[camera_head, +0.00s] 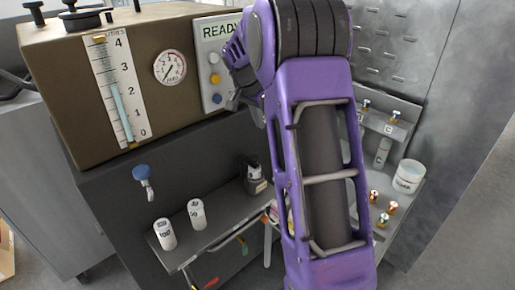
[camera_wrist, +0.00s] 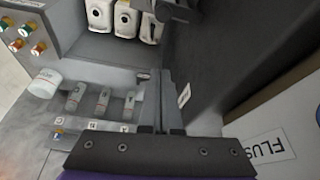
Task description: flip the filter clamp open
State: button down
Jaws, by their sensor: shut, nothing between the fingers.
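My gripper (camera_wrist: 163,78) is shut and empty in the wrist view, its two grey fingers side by side and pointing up the picture. A dark fitting (camera_wrist: 176,10) shows beyond the fingertips at the top edge, apart from them; I cannot tell whether it is the filter clamp. No part is clearly recognisable as the clamp in either view. In the head view my purple arm covers the middle of the scene. Part of my gripper (camera_head: 240,98) shows at the arm's left side, by the machine's button panel (camera_head: 212,65).
The brown tank (camera_head: 120,125) has a litre scale (camera_head: 115,85) and gauge (camera_head: 170,67). A blue-handled tap (camera_head: 142,174) is below it. A white tub (camera_head: 408,176) stands at right. White containers (camera_wrist: 126,20) line the top of the wrist view.

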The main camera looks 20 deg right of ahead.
jog(key=f, duration=0.5)
jog(key=f+b, duration=0.1)
jog(key=f, duration=0.4)
jog(key=shift+s+a, duration=0.15)
jog(key=shift+a, duration=0.05)
jog(key=shift+a+b, duration=0.1)
jog(key=shift+b, duration=0.2)
